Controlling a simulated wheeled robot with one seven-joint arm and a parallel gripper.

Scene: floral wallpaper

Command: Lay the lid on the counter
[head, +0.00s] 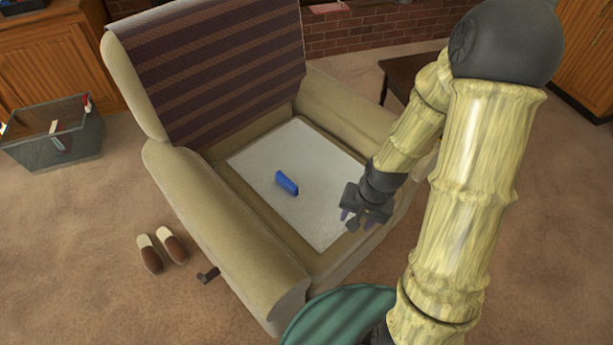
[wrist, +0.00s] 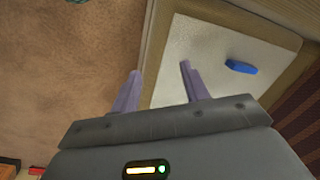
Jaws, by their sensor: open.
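No lid or counter can be made out in either view. A small blue block-like object (head: 287,183) lies on a white mat (head: 325,215) on the seat of a beige armchair (head: 225,240). I cannot tell whether it is a lid. The blue object also shows in the wrist view (wrist: 241,67), right of my fingers, on the white mat (wrist: 205,45). My gripper (head: 352,219) is over the front right part of the seat, apart from the blue object. In the wrist view my gripper (wrist: 160,70) is open, with nothing between its fingers.
A striped cloth (head: 215,70) covers the armchair's back. Slippers (head: 162,250) lie on the carpet at left, and a grey bin (head: 55,140) stands farther back. A dark low table (head: 405,75) is behind the armchair at right. Carpet at lower left is mostly clear.

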